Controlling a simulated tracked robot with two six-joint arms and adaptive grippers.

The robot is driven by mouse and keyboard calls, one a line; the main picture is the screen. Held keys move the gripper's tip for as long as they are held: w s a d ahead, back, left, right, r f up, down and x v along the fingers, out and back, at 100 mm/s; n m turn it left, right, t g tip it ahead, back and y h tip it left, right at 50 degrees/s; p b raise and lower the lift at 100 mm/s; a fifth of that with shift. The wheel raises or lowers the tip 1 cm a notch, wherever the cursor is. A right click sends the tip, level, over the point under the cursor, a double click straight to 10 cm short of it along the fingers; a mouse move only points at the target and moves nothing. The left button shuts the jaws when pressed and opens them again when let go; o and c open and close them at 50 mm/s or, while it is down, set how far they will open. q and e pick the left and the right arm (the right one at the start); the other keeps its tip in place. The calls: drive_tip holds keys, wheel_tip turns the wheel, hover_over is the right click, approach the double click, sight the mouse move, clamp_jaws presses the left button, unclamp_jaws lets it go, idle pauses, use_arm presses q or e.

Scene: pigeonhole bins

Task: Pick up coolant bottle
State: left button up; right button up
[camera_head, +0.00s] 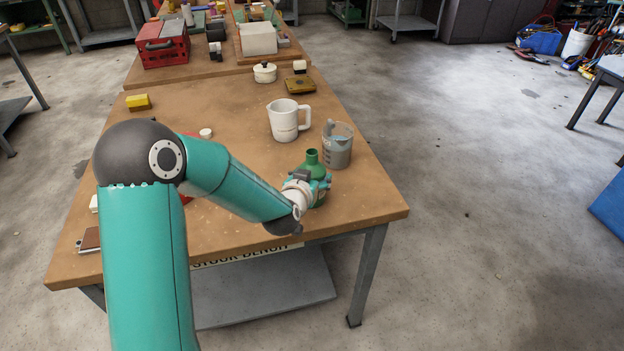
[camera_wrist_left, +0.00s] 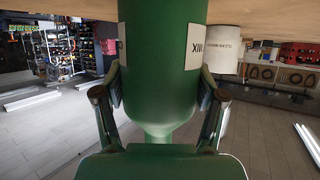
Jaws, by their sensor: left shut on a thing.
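The coolant bottle is taken to be the green bottle (camera_head: 312,167) with an open neck near the table's front right corner; it stands upright. My left gripper (camera_head: 316,187) is around its body from the front. In the left wrist view, which is upside down, the green bottle (camera_wrist_left: 160,65) fills the middle with its neck pointing down and pale labels on its sides. The left gripper's fingers (camera_wrist_left: 158,92) press on both sides of it. The bottle's base is hidden, so I cannot tell whether it touches the table. My right gripper is not in view.
A clear beaker (camera_head: 338,152) with grey contents stands close behind and right of the bottle. A white jug (camera_head: 283,122) is behind it. A white lidded pot (camera_head: 265,73) and a yellow block (camera_head: 138,102) are farther back. The wooden table (camera_head: 235,130) has bare room mid-top.

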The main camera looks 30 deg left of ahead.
sight(312, 152)
use_arm(q)
wheel_tip(312, 152, up, 9)
drive_tip(key=shift+r+p, duration=0.1)
drive_tip(key=shift+p, duration=0.5)
wheel_tip(312, 152, up, 11)
drive_tip(key=p, duration=0.4)
